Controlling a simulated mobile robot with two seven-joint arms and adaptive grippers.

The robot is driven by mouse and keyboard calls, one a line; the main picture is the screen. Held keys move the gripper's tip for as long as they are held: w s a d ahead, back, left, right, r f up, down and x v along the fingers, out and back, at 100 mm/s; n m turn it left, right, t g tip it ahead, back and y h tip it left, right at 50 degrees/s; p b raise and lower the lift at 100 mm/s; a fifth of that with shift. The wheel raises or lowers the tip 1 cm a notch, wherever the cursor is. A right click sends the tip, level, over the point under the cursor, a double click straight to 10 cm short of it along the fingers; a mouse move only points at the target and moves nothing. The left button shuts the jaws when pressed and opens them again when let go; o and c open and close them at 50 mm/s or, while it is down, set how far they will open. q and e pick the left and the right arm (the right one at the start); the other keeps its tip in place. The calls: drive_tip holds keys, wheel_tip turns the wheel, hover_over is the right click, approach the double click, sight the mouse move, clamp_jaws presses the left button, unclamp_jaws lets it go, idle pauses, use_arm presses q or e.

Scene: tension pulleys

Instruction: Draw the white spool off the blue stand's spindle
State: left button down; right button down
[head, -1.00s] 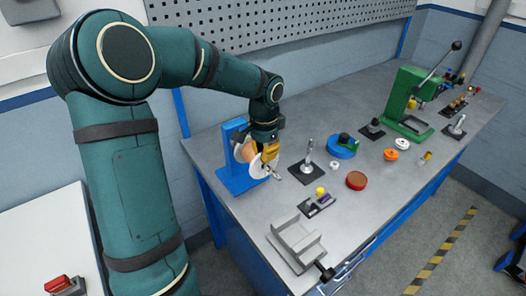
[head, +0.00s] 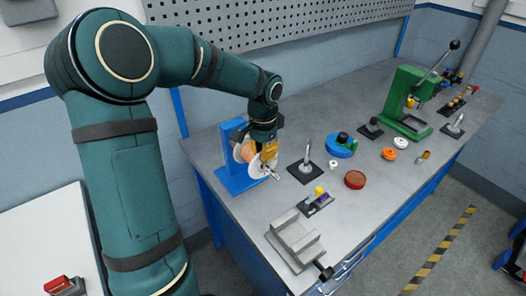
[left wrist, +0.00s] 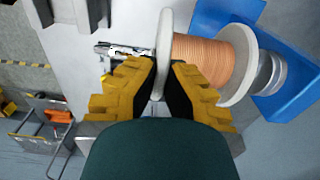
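The white spool (left wrist: 240,66) has two white flanges with copper-coloured wire wound between them. The blue stand (head: 238,178) is at the near left end of the bench; its upright also shows in the left wrist view (left wrist: 292,85). A grey metal cylinder (left wrist: 268,73), apparently the spindle or its hub, shows between the far flange and the stand. My left gripper (head: 266,156) has its fingers (left wrist: 162,62) on both sides of the near flange, closed on its rim. A silver rod-like part (left wrist: 125,50) shows beyond that flange. My right gripper is not in view.
Right of the spool are a post on a black base (head: 307,167), a small block with a yellow knob (head: 316,202) and a grey vise (head: 295,242). A blue round part (head: 341,147), a red-brown disc (head: 355,180) and a green press (head: 405,103) stand farther right.

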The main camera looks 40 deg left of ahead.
sight(271, 169)
use_arm(q)
drive_tip(key=shift+d, duration=0.15)
drive_tip(key=shift+s+d+b, duration=0.2)
drive_tip(key=shift+s+d, duration=0.05)
drive_tip(key=shift+d, duration=0.5)
drive_tip(key=shift+s+d+b, duration=0.2)
drive_tip(key=shift+d, duration=0.55)
drive_tip(key=shift+d, duration=0.15)
drive_tip(key=shift+s+d+b, duration=0.25)
drive_tip(key=shift+d+b, duration=0.05)
drive_tip(key=shift+d, duration=0.5)
drive_tip(key=shift+s+d+b, duration=0.25)
drive_tip(key=shift+d, duration=0.55)
drive_tip(key=shift+d, duration=0.15)
drive_tip(key=shift+s+d+b, duration=0.25)
drive_tip(key=shift+d+b, duration=0.05)
drive_tip(key=shift+d, duration=0.5)
drive_tip(key=shift+s+d+b, duration=0.25)
drive_tip(key=shift+d+b, duration=0.05)
drive_tip(key=shift+d, duration=0.5)
drive_tip(key=shift+y, duration=0.4)
drive_tip(key=shift+d, duration=0.1)
